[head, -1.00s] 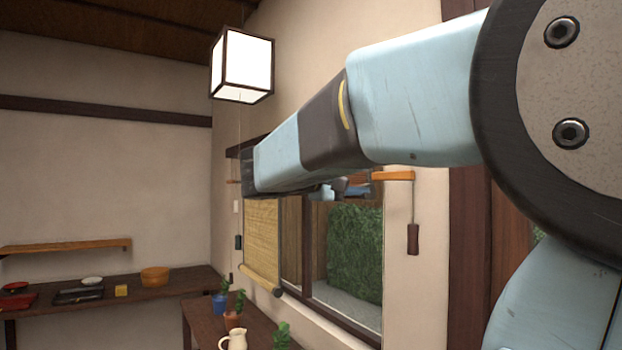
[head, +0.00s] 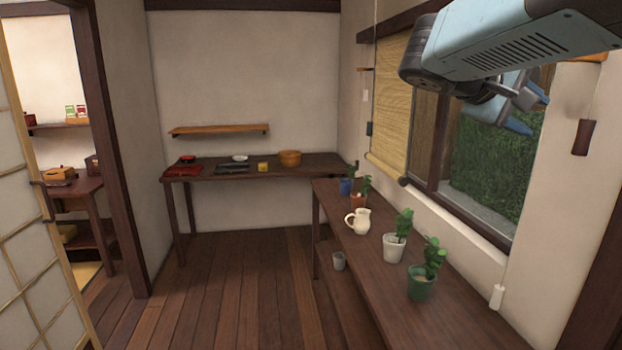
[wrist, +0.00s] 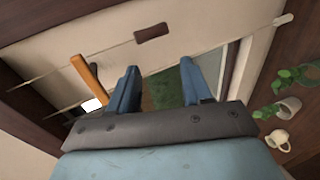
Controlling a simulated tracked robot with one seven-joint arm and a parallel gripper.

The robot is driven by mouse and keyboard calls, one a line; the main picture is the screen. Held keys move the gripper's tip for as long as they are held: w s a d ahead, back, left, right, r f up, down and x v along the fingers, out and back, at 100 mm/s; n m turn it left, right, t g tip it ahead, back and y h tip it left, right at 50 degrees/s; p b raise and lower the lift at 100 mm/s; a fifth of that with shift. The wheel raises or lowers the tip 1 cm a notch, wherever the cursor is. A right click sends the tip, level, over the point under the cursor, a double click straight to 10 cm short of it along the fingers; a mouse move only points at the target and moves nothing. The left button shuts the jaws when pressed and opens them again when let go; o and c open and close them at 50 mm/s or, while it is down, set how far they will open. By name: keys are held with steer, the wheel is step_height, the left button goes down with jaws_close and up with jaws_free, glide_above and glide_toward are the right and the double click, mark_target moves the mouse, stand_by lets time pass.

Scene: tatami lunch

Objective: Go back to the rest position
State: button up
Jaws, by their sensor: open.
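My gripper (head: 525,108) is at the upper right of the head view, raised in front of the window and well above the plant bench. In the wrist view, its two blue fingers (wrist: 158,88) stand apart with nothing between them. Beyond them are the wall and a strip of the window with green hedge. My pale blue arm comes in from the upper right corner.
The dark bench (head: 345,255) under the window bears a cream jug (head: 361,221) and several potted plants. A far table (head: 215,176) holds dishes and a wooden tub (head: 290,158). A cord with a dark handle (head: 583,137) hangs by the window. The wooden floor (head: 235,280) is clear.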

steer(key=s+a+f+m+t+y, duration=0.1)
steer(key=s+a+f+y, duration=0.3)
steer(key=f, duration=0.5)
steer(key=s+a+f+m+t+y, duration=0.1)
steer(key=s+a+f+y, duration=0.3)
steer(key=a+f+y, duration=0.4)
step_height(320, 180, down, 3)
steer(key=shift+a+r+t+y, duration=0.2)
steer(key=shift+a+t+y, duration=0.2)
steer(key=shift+y, duration=0.3)
